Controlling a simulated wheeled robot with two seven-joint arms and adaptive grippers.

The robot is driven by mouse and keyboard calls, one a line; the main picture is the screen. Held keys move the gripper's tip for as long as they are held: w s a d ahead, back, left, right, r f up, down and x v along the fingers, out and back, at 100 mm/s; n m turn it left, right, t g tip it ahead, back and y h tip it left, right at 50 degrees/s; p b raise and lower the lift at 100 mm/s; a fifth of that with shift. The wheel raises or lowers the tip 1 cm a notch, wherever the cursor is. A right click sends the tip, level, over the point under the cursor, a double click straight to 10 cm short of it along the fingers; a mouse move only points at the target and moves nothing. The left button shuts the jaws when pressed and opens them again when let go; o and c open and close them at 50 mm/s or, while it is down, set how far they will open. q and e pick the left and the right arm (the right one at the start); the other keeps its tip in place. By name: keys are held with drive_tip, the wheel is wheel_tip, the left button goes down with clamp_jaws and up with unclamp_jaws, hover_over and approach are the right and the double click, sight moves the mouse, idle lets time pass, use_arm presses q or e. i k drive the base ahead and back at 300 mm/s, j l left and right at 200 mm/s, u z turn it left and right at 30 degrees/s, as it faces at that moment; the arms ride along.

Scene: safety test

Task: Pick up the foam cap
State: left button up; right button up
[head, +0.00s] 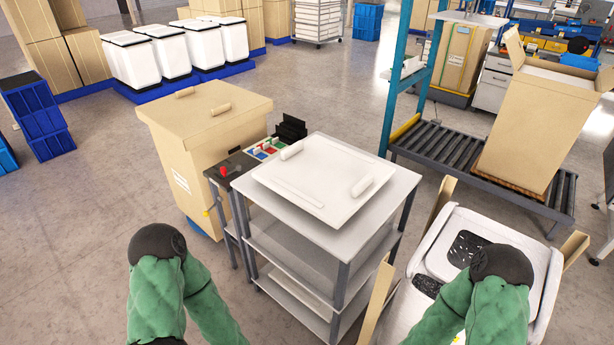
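The foam cap (322,178) appears to be the flat white square piece with raised edges and two white bar-like grips, one at its upper left and one at its right. It lies flat on the top shelf of a grey-white cart (388,190) in the middle of the head view. Both of my arms show at the bottom as green-sleeved links with black rounded joints, one left and one right of the cart. Neither gripper is in view. No part of my arms touches the cap in this view.
An open carton (376,304) with a white appliance (512,229) stands right of the cart. A roller conveyor (450,150) carries a tall open box (535,125) behind right.

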sight(329, 180)
drive_tip(key=i+j+u, duration=0.45)
drive_tip(key=i+j, duration=0.25)
drive_tip(key=j, duration=0.15)
